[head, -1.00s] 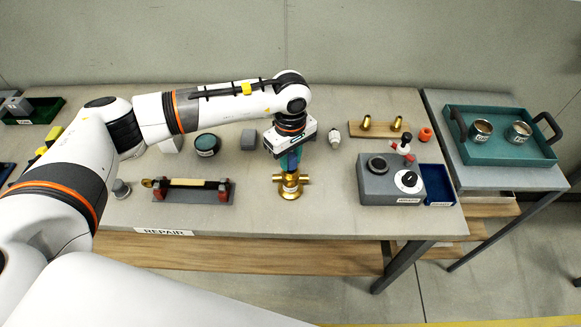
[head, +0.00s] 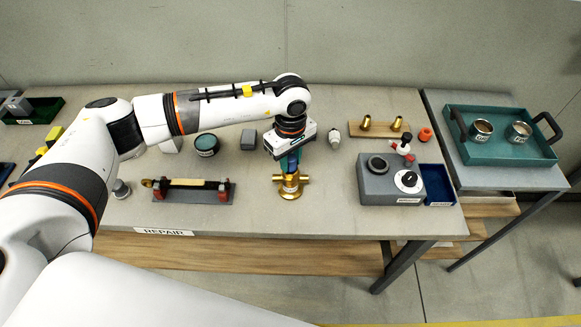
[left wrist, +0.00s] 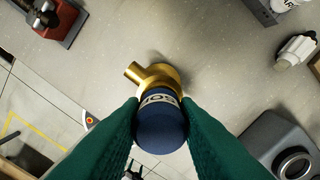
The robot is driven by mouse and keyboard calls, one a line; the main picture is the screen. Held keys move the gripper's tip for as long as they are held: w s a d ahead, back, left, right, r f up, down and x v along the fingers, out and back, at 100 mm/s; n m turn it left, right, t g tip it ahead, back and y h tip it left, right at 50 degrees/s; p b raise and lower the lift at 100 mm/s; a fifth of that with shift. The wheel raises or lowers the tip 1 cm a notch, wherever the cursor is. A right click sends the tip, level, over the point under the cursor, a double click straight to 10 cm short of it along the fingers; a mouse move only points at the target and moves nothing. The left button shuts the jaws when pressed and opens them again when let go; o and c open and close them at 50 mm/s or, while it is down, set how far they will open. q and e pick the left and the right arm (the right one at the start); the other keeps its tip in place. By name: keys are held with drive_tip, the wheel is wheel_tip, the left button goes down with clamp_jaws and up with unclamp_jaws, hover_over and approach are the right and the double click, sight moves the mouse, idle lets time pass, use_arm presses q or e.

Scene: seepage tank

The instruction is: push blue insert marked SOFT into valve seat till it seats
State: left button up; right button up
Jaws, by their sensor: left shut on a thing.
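The blue insert (left wrist: 160,128) has a pale band with dark lettering, upside down in the left wrist view and only partly readable. My left gripper (left wrist: 160,135) is shut on it, with a green finger on each side. In the head view my left gripper (head: 290,158) points down over the brass valve body (head: 291,187), which stands on the bench. The insert is right above the valve body (left wrist: 150,75), in line with it. The valve seat itself is hidden behind the insert, so I cannot tell how deep the insert sits. My right gripper is not in view.
A grey box with a dial (head: 390,180) stands to the right, with a blue tray (head: 438,184) beside it. A dark stand with red supports (head: 193,190) is on the left. A white bulb-like part (head: 334,138) lies behind. Bare bench surrounds the valve body.

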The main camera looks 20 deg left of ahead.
sight(291, 157)
use_arm(q)
drive_tip(key=shift+f, duration=0.1)
drive_tip(key=o, duration=1.2)
drive_tip(key=shift+c, duration=0.2)
wheel_tip(291, 157, up, 12)
